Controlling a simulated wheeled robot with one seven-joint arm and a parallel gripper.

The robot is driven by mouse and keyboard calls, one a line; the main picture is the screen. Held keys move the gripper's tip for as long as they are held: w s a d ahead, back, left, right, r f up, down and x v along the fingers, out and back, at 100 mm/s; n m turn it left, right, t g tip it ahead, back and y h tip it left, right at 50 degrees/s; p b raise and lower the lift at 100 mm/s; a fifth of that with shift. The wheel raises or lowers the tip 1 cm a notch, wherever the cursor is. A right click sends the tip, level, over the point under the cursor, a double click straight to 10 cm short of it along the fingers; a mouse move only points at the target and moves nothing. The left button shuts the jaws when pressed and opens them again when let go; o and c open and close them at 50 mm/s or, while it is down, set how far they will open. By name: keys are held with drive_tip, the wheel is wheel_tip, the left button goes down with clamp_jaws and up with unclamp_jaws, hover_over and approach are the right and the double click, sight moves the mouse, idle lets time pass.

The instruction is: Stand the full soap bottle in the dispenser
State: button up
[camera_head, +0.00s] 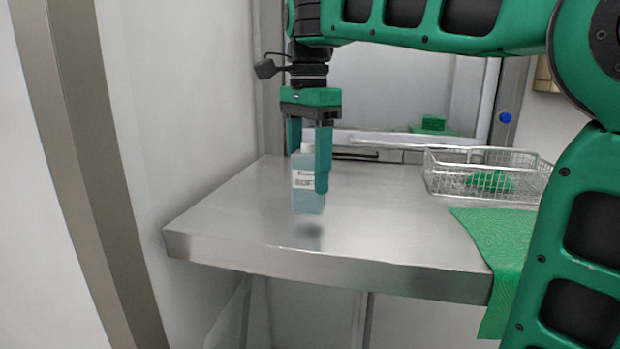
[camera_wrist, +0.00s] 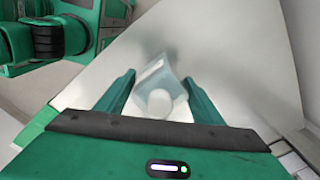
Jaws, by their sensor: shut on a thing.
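The soap bottle (camera_head: 307,188) has a pale blue body, a white cap and a white label with dark print. My gripper (camera_head: 309,170) points straight down and is shut on it, one finger on each side. The bottle hangs upright a little above the steel table, with a faint shadow below it. In the wrist view the bottle (camera_wrist: 157,88) shows from above, its round white cap between the two fingers of my gripper (camera_wrist: 160,92). I cannot make out a dispenser in either view.
The steel table (camera_head: 230,225) is bare around the bottle. A wire basket (camera_head: 450,178) with a green thing (camera_head: 490,181) inside stands at the right. A green cloth (camera_head: 495,235) hangs over the right front edge. A window opening (camera_head: 390,95) lies behind, and a white wall stands left.

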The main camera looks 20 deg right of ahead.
sight(308, 142)
drive_tip(key=shift+f, duration=0.9)
drive_tip(key=shift+f, duration=0.15)
drive_tip(key=o, duration=1.5)
drive_tip(key=shift+w+r, duration=0.2)
drive_tip(key=shift+r, duration=5.25)
